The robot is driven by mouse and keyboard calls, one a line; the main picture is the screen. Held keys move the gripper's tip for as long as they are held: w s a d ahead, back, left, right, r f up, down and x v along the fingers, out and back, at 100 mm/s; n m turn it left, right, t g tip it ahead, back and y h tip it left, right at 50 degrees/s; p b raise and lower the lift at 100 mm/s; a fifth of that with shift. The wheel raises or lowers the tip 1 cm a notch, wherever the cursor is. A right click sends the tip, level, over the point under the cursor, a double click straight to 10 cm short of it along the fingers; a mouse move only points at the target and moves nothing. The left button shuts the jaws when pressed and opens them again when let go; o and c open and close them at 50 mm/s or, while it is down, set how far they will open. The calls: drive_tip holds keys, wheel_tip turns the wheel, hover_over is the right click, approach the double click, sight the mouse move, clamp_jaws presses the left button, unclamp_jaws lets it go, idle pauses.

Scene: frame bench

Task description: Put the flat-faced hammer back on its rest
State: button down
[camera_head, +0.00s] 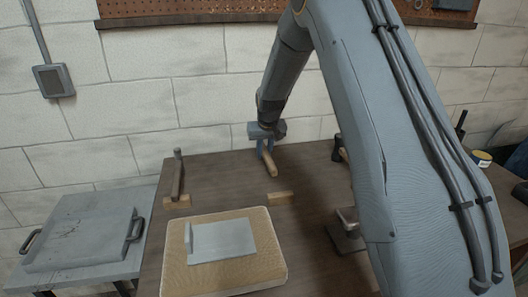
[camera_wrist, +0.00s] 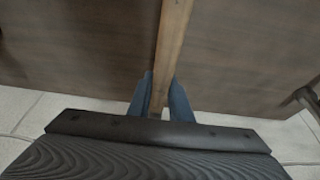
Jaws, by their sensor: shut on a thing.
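My gripper (camera_head: 264,149) is above the far part of the bench, near the wall. Its blue fingers (camera_wrist: 160,103) are shut on the wooden handle (camera_wrist: 170,50) of a tool, one on each side. In the head view the handle (camera_head: 270,165) slants down toward the front. The head of this tool does not show, so I cannot tell its face shape. A small wooden block (camera_head: 280,198), like a rest, lies on the bench in front of it. Another hammer (camera_head: 178,176) stands at the left by a second wooden block (camera_head: 177,202).
A tan board (camera_head: 275,268) with a metal plate (camera_head: 222,240) lies at the front of the bench (camera_head: 225,170). A dark tool (camera_head: 338,150) and a metal stand (camera_head: 345,238) are partly behind my arm. A side table with a grey slab (camera_head: 80,238) stands left.

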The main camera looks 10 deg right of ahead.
sight(265, 149)
drive_tip(key=shift+f, duration=0.5)
drive_tip(key=c, duration=1.5)
unclamp_jaws()
drive_tip(key=shift+c, duration=0.2)
drive_tip(key=b+v, duration=0.2)
drive_tip(key=v, duration=0.5)
drive_tip(key=shift+r, duration=0.2)
drive_tip(key=shift+s+r+b, duration=0.15)
drive_tip(key=shift+s+b, duration=0.15)
drive_tip(key=s+f+g, duration=0.1)
drive_tip(key=s, duration=1.1)
drive_tip(key=s+f+g, duration=0.1)
drive_tip(key=s, duration=1.1)
drive_tip(key=s+f+g, duration=0.1)
drive_tip(key=s+f, duration=0.1)
drive_tip(key=s, duration=1)
